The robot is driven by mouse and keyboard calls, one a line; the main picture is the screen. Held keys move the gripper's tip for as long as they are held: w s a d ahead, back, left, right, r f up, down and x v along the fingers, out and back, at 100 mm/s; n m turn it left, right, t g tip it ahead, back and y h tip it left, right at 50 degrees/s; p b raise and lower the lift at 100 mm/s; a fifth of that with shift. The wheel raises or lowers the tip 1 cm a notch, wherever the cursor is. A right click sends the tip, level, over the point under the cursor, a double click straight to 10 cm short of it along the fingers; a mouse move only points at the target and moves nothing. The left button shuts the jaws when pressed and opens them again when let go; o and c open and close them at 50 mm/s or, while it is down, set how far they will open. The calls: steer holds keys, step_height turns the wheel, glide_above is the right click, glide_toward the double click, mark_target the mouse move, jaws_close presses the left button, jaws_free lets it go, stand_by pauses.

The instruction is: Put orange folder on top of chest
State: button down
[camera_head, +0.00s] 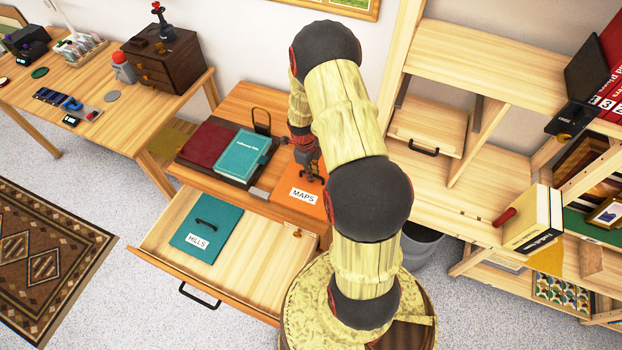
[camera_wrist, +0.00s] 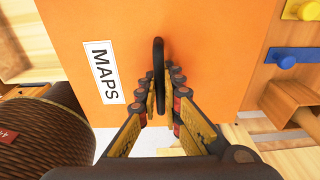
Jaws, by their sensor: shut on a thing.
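The orange folder (camera_head: 303,199) carries a white MAPS label and a black loop handle. It is by the right front of a low wooden chest (camera_head: 236,98) with its drawer (camera_head: 262,258) pulled open. In the wrist view the folder (camera_wrist: 215,50) fills the upper middle. My gripper (camera_wrist: 163,88) is shut on the black handle (camera_wrist: 158,55); in the head view my gripper (camera_head: 309,174) is partly hidden by my arm. I cannot tell whether the folder touches the chest. A smaller dark brown chest (camera_head: 150,76) stands on the left table.
A dark red folder (camera_head: 207,143) and a teal book (camera_head: 243,156) lie on the low chest's top. A teal folder marked HILLS (camera_head: 207,229) lies in the open drawer. Shelves (camera_head: 455,190) stand right, holding a yellow book (camera_head: 530,220). Blue and yellow knobs (camera_wrist: 285,57) show right.

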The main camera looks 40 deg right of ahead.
steer(key=shift+f, duration=1.1)
steer(key=shift+f, duration=0.2)
steer(key=c, duration=2)
jaws_free()
steer(key=shift+o, duration=0.2)
steer(key=shift+r, duration=0.1)
